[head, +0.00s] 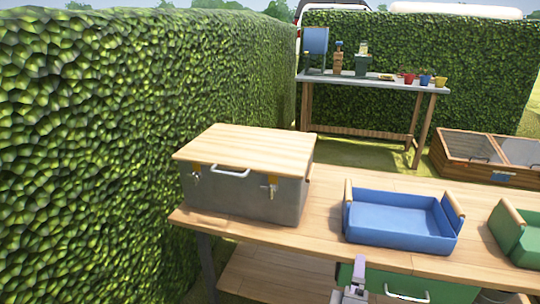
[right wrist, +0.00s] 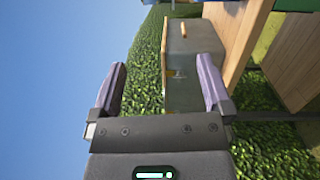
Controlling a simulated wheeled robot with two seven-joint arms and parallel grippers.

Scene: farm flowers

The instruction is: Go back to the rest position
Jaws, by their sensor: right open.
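My right gripper (head: 354,278) shows at the bottom of the head view, in front of the wooden table (head: 305,237) and below its top edge. In the right wrist view my right gripper (right wrist: 160,88) has its two purple-grey fingers spread wide apart with nothing between them touching. A grey metal box with a wooden lid (head: 245,185) stands on the table's left end; it also shows beyond the fingers in the right wrist view (right wrist: 190,70). My left gripper is in neither view.
A blue tray (head: 398,222) and a green tray (head: 520,238) stand on the table. A green drawer with a handle (head: 400,288) is beneath. A tall hedge (head: 100,130) lines the left. A back table (head: 370,82) holds small pots. A wooden planter box (head: 480,160) is at right.

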